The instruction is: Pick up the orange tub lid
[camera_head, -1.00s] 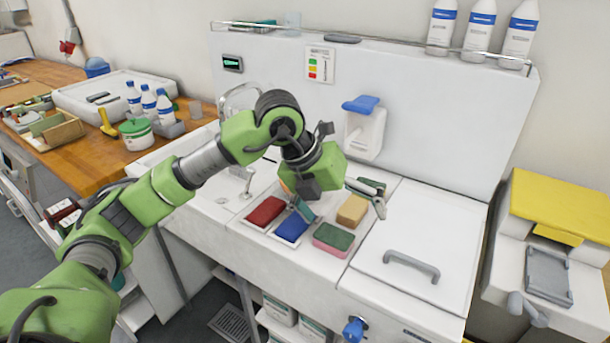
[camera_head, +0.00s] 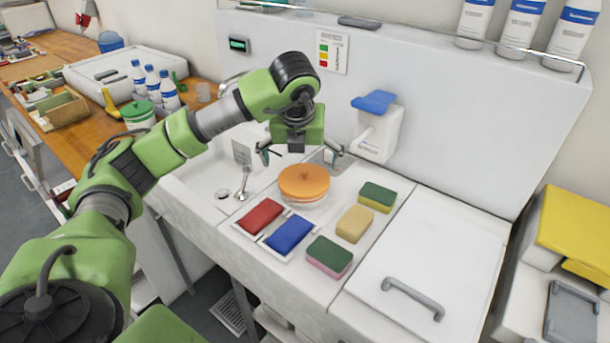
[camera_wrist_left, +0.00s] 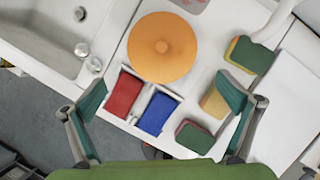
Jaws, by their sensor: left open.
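In the left wrist view the lid (camera_wrist_left: 162,47) is at the top middle, beyond the fingertips. My left gripper (camera_head: 301,155) is open and empty, above and slightly behind the lid in the head view, apart from it. In the left wrist view its two fingers (camera_wrist_left: 162,105) are spread wide. My right gripper is not in view.
A red cloth (camera_head: 260,216) and a blue cloth (camera_head: 289,234) lie in trays in front of the tub. Several sponges, such as the yellow one (camera_head: 355,223), lie to its right. A wall dispenser (camera_head: 377,132) is behind. The sink (camera_head: 213,192) is left.

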